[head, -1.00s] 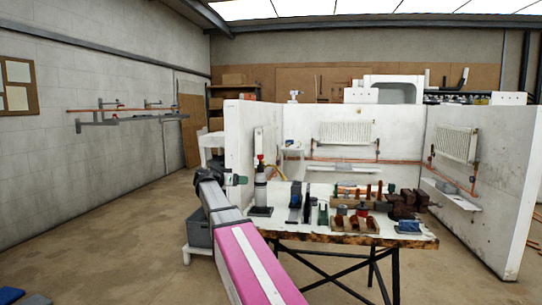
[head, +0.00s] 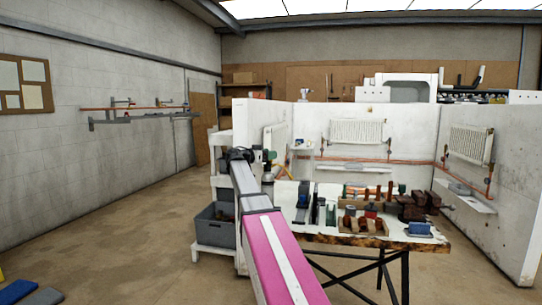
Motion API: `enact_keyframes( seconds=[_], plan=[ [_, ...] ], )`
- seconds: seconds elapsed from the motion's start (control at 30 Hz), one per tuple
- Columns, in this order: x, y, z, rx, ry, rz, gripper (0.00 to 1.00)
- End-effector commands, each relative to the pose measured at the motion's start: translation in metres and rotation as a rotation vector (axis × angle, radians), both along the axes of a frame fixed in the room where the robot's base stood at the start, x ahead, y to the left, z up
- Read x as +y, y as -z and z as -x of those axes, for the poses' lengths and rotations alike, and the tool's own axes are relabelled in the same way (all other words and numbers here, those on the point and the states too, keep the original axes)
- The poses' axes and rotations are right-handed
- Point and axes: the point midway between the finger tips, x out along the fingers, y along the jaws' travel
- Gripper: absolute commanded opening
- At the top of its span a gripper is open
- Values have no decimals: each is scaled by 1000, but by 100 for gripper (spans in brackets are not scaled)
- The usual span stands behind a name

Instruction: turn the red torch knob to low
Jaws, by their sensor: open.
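The torch is mostly hidden behind my arm at the left end of the workbench (head: 345,238). I cannot make out its red knob. My gripper (head: 268,160) is at the end of my pink and grey arm, over the left end of the bench, in front of or beside where the torch stands. It is open, but its fingers are small and I cannot tell whether they touch anything.
On the bench stand several tools, a wooden rack of pipe fittings (head: 362,224) and a blue block (head: 419,228). A grey crate (head: 214,228) sits on a low shelf left of the arm. White bay walls (head: 461,200) with radiators (head: 357,132) stand behind.

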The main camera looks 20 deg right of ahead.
Motion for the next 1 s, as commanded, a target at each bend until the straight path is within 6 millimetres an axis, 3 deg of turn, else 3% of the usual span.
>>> enact_keyframes(
  seconds=[0.13,0.43,0.47,0.6,1.0],
  plan=[
    [-10,0,-2,0,1,0,59],
    [-12,0,-2,0,0,0,59],
    [-12,0,-2,0,0,0,55],
    [-12,0,-2,0,0,-1,10],
    [-12,1,-1,0,-51,-1,10]
  ],
)
